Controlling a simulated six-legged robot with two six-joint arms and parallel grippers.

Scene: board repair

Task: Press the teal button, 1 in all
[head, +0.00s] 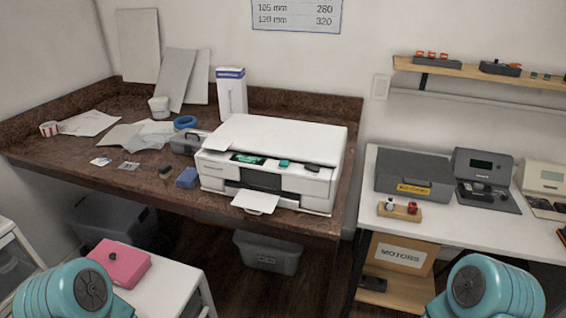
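A white printer (260,138) stands on the brown worktop (60,156) in the head view. A small teal button (284,163) sits on its upper front edge, right of a dark slot with something green in it. A small dark part lies to the button's right on the same edge. Nothing touches the button. Only teal joints of my two arms show at the bottom left and bottom right. Both of my grippers are out of view.
A white sheet (255,201) sticks out at the printer's front. A blue block (187,178) and a grey case (188,142) stand to its left. A white table (470,208) with a grey box (414,172) is at the right. A pink box (119,262) lies lower left.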

